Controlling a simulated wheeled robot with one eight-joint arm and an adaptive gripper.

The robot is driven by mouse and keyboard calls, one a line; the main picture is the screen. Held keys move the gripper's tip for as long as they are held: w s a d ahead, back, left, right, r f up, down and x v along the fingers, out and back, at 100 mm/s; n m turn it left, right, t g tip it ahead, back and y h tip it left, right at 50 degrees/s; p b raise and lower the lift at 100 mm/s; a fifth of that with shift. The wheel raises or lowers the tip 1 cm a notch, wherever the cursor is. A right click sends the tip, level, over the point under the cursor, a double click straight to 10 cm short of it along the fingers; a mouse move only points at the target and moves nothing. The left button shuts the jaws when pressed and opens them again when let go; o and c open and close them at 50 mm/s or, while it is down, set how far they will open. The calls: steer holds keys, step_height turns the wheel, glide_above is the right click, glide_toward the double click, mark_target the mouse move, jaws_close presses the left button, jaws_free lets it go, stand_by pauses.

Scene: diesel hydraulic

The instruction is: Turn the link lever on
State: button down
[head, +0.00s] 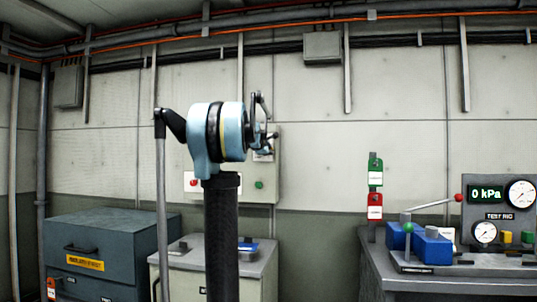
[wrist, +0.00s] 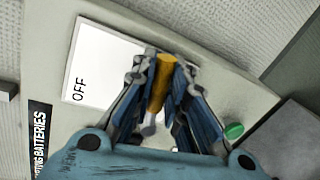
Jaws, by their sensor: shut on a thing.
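The link lever (wrist: 161,82) has a yellow-orange handle and a grey stem, and sits in front of a white plate (wrist: 92,85) marked OFF in the wrist view. My gripper (wrist: 163,66) has its two fingers closed around the yellow handle from both sides. In the head view my gripper (head: 270,140) is at the grey wall panel (head: 268,195), partly hidden behind my arm. The lever itself cannot be made out there. Any other marking on the plate is hidden behind the fingers.
A green button (wrist: 233,131) is close right of my fingers in the wrist view. A black label (wrist: 39,135) ending in BATTERIES is at left. A grey cabinet (head: 262,268) stands below the panel, a dark chest (head: 110,240) left, a test bench (head: 400,284) right.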

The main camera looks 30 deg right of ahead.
steer(key=shift+f, duration=0.1)
steer(key=c, duration=1.6)
jaws_free()
steer(key=shift+o, duration=0.2)
steer(key=v, duration=1.2)
steer(key=shift+a, duration=0.1)
steer(key=s+a+f+m+g+y, duration=0.3)
steer(key=s+a+f, duration=0.8)
steer(key=f, duration=0.7)
steer(key=s+a+f+m+g+y, duration=0.3)
steer(key=s+a+f, duration=0.9)
steer(key=f, duration=0.7)
steer(key=s+a+f+m+g+y, duration=0.3)
steer(key=s+a+f+m, duration=0.3)
steer(key=s+a+f, duration=0.5)
step_height(320, 180, down, 8)
steer(key=s+y, duration=0.1)
steer(key=s, duration=0.1)
steer(key=shift+s+a+y, duration=0.25)
steer(key=shift+s+y, duration=0.05)
steer(key=shift+y, duration=0.1)
